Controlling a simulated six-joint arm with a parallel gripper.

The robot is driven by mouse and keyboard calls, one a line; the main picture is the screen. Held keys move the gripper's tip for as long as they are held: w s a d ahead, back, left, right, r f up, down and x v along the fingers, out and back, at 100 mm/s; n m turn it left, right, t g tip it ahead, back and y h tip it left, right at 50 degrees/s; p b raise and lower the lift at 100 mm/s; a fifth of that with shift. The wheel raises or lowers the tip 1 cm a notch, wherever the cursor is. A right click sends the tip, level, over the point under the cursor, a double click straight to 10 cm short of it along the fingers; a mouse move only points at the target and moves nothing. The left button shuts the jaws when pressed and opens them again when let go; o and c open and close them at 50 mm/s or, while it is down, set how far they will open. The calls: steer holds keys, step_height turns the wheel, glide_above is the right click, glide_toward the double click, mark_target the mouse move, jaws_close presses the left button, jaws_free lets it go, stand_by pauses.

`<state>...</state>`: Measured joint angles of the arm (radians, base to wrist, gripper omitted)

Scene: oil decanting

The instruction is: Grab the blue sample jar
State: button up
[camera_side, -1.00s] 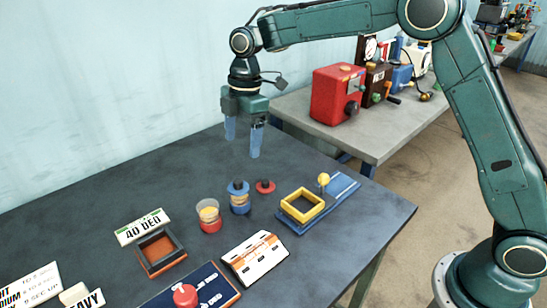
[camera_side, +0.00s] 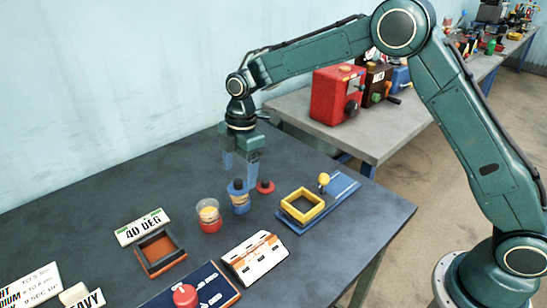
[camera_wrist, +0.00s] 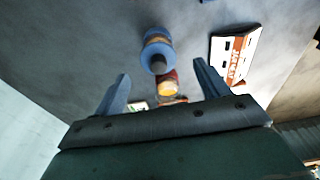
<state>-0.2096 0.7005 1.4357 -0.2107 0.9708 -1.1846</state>
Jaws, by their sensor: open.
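The blue sample jar (camera_side: 240,204) stands upright on the dark table, with a blue lid and an amber band. It also shows in the wrist view (camera_wrist: 157,45), ahead of the fingers. My gripper (camera_side: 241,175) is open and empty, pointing down just above and behind the jar. In the wrist view its two blue fingers (camera_wrist: 161,86) are spread apart, with the jar beyond their tips. The side view does not show clearly whether a finger touches the lid.
A red jar (camera_side: 209,217) with amber contents stands close left of the blue jar. A red lid (camera_side: 265,187) lies close right. A yellow square frame (camera_side: 302,206) on a blue base is further right. A white-and-orange rack (camera_side: 254,258) lies in front.

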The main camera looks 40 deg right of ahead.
mark_target(239, 180)
steer(key=shift+a+f, duration=0.1)
steer(key=shift+f, duration=0.35)
steer(key=shift+w+a+f, duration=0.1)
steer(key=shift+a+f, duration=0.05)
steer(key=shift+f, duration=1.15)
steer(key=shift+a+f, duration=0.1)
steer(key=shift+f, duration=1.15)
steer(key=c, duration=1.2)
steer(key=shift+r, duration=0.15)
step_height(239, 180, up, 20)
steer(key=shift+f, duration=0.1)
